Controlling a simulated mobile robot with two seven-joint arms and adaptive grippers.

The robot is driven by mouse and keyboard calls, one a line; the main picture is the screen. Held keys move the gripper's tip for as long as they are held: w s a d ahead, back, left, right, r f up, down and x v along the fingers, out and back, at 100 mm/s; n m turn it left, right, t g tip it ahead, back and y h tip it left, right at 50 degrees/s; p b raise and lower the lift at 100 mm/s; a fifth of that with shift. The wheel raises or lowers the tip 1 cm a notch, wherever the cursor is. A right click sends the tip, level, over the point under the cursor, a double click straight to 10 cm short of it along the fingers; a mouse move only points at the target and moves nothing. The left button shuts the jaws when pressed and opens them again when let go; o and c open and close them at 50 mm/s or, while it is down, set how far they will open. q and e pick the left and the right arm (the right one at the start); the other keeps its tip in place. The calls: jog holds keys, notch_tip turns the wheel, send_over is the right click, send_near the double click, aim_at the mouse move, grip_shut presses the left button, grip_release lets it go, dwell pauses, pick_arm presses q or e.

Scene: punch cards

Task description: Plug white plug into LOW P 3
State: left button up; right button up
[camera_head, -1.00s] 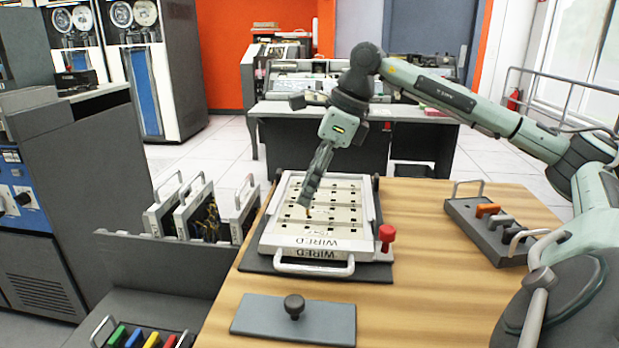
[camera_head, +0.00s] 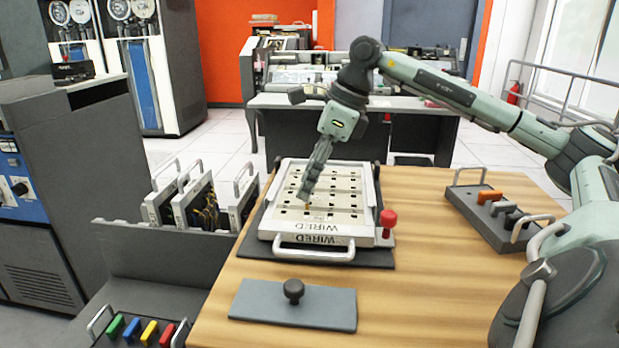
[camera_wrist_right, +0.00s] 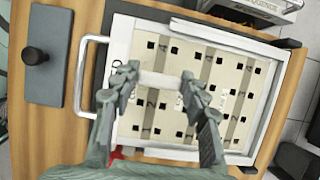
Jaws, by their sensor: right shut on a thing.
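My right gripper (camera_head: 306,196) is over the front part of the white plugboard marked WIRED (camera_head: 360,208). In the right wrist view its fingers are closed on the two ends of a white bar, the white plug (camera_wrist_right: 160,80). The plug hides the board behind it, and I cannot tell whether it touches the board. The board (camera_wrist_right: 115,47) has rows of square dark holes and small printed labels; LOW P 3 is too small to read. My left gripper is not in view.
A red knob (camera_head: 388,218) stands at the board's right front corner. A grey plate with a black knob (camera_head: 293,290) lies in front. A rack with coloured handles (camera_head: 485,208) is at right. More coloured handles (camera_head: 150,332) and wired panels (camera_head: 185,205) are at left.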

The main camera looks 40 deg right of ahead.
jog(key=shift+f+b, duration=1.1)
jog(key=shift+f, duration=0.25)
dwell(1.6)
jog(key=o, duration=1)
jog(key=shift+r, duration=0.1)
jog(key=v, duration=1.1)
jog(key=shift+r, duration=0.4)
jog(key=shift+s+d, duration=0.1)
